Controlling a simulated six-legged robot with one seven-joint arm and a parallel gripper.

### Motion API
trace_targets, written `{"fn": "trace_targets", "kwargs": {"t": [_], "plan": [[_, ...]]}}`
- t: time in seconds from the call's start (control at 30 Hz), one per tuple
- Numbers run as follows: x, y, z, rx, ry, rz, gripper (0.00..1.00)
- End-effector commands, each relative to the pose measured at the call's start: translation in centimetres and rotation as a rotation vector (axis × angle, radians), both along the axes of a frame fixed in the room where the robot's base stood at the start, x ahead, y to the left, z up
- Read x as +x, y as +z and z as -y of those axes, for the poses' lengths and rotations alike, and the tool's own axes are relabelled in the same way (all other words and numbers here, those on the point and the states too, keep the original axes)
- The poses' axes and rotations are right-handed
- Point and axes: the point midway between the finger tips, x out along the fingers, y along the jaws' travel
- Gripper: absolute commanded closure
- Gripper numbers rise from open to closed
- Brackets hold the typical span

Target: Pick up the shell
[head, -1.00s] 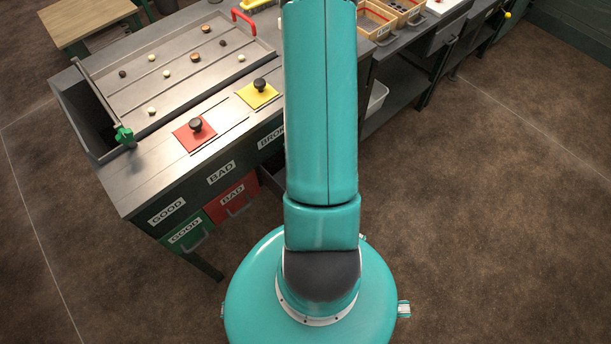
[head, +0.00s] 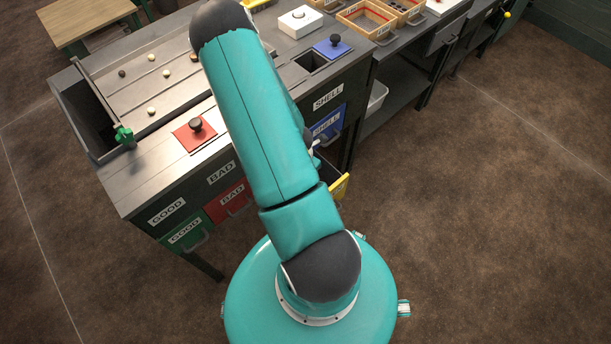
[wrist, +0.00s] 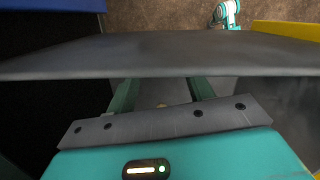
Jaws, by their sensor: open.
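No shell can be clearly made out. A small tan spot (wrist: 162,105), perhaps a shell piece, shows between my fingers in the wrist view; it is too small to identify. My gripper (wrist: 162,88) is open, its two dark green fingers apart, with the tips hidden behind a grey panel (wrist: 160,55). In the head view my arm hides most of the gripper, low by the bench front.
Open floor (head: 500,200) lies to the right.

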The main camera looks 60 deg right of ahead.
Motion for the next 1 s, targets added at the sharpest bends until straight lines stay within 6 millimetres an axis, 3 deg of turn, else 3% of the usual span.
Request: {"fn": "trace_targets", "kwargs": {"t": [0.2,0.47,0.7,1.0], "plan": [[-0.1,-2.0,0.3,-0.001,-0.001,-0.002,0.48],[-0.1,-2.1,0.3,-0.001,-0.001,-0.001,0.48],[-0.1,-2.1,0.3,-0.001,-0.001,-0.001,0.95],[-0.1,-2.1,0.3,0.000,-0.001,-0.001,0.99]]}}
